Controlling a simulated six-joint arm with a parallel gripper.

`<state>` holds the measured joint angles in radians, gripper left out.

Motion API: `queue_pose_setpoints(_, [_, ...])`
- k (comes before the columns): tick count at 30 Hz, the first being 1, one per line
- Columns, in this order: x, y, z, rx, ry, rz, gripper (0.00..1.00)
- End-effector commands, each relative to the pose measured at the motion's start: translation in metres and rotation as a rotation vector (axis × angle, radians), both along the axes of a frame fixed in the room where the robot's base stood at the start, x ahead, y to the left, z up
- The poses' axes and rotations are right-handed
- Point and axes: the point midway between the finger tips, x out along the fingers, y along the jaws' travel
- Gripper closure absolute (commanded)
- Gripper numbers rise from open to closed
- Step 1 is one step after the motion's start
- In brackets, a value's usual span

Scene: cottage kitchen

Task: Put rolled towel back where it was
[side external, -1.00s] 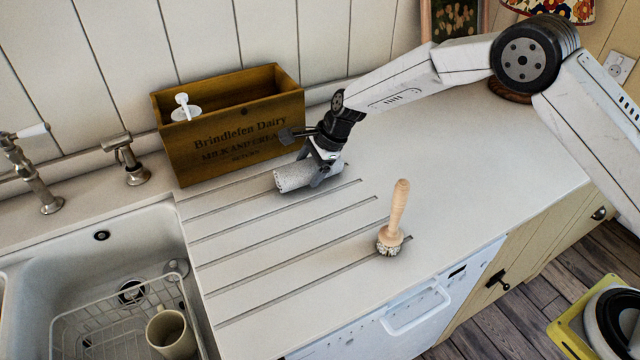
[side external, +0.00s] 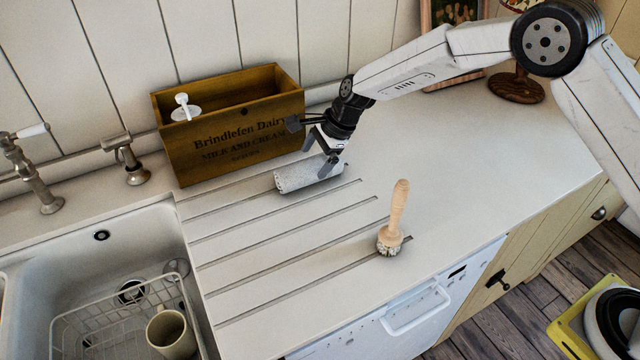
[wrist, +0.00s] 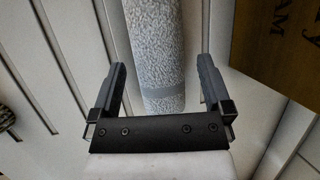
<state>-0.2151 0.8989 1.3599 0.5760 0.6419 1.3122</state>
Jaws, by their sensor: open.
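The rolled towel (side external: 308,174) is a pale grey-white speckled roll. It lies on the grooved drainer in front of the wooden crate. My gripper (side external: 325,163) is just above the towel's right end in the side view. In the wrist view the towel (wrist: 155,50) runs up from between the two fingers. My gripper (wrist: 162,90) is open there, with a gap visible on both sides of the towel.
The wooden crate (side external: 225,147), holding a white-handled item (side external: 184,107), stands close behind the towel. A wooden-handled brush (side external: 394,220) stands upright to the front right. The sink (side external: 70,260) with a wire rack and mug (side external: 170,335) is at left.

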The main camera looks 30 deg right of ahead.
Motion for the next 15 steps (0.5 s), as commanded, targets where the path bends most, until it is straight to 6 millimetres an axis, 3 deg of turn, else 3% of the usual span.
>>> queue_pose_setpoints(15, [-0.016,-0.028,0.065,0.000,-0.002,-0.001,0.00])
